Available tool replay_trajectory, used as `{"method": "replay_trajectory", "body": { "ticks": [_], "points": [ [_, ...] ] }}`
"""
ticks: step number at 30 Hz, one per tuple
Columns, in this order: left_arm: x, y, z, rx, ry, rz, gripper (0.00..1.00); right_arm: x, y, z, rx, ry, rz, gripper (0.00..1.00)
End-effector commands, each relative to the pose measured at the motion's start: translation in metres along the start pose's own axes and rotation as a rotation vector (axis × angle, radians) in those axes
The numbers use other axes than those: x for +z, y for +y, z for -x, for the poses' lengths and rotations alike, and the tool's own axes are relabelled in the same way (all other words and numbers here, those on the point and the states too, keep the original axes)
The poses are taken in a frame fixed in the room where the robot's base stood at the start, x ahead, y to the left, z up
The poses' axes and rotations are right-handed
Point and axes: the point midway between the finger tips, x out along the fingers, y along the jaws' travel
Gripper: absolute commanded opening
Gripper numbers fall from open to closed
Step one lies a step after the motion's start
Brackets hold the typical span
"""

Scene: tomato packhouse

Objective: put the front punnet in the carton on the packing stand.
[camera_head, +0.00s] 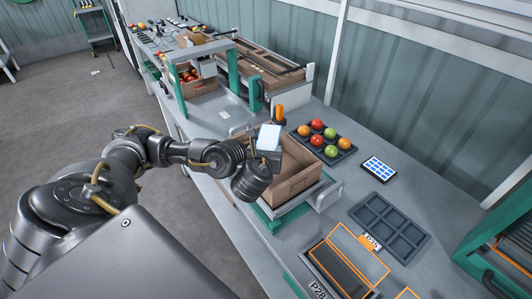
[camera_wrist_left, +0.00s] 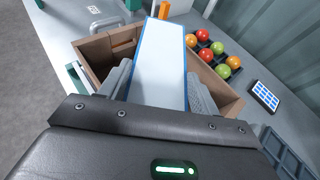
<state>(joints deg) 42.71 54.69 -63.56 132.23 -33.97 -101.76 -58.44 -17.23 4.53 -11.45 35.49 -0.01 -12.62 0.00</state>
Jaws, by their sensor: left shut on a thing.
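My left gripper (camera_head: 268,153) is shut on a white, blue-edged block (camera_head: 269,136), with its fingers on either side of it. In the left wrist view the block (camera_wrist_left: 158,68) shows as a long white face with a blue rim; I cannot tell for certain that it is the front punnet. The gripper and block are over the open brown carton (camera_head: 292,187), which also shows in the left wrist view (camera_wrist_left: 93,55). The carton sits on the grey and green packing stand (camera_head: 327,195). Part of the carton's inside is hidden by the gripper. My right gripper is not in view.
A dark tray (camera_head: 345,154) of red, green and orange tomatoes is behind the carton, near a blue-screened tablet (camera_head: 379,170). An empty dark cell tray (camera_head: 391,228) and an orange-edged frame (camera_head: 345,262) are at right. An orange post (camera_head: 279,113) stands behind the gripper.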

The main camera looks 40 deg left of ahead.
Motion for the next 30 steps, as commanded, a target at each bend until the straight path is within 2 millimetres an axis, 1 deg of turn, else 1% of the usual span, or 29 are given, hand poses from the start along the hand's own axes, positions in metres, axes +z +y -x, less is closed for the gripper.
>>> {"method": "replay_trajectory", "body": {
  "ticks": [13, 16, 17, 21, 22, 30],
  "points": [
    [-0.011, 0.0, -0.005, 0.0, -0.001, 0.001, 0.41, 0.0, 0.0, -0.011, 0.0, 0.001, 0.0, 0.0],
    [-0.01, 0.0, -0.005, 0.0, -0.001, 0.001, 0.41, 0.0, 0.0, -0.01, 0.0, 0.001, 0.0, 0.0],
    [-0.011, 0.0, -0.005, 0.0, 0.0, 0.0, 0.64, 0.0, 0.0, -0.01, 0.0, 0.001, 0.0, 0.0],
    [-0.011, 0.0, -0.005, 0.0, 0.0, 0.0, 0.82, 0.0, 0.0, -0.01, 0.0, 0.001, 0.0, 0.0],
    [-0.011, 0.0, -0.005, 0.0, 0.0, 0.0, 0.85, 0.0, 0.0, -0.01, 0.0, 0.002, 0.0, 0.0],
    [-0.01, 0.0, -0.004, 0.0, 0.0, 0.0, 0.85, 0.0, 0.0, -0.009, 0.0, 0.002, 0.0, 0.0]
  ]
}}
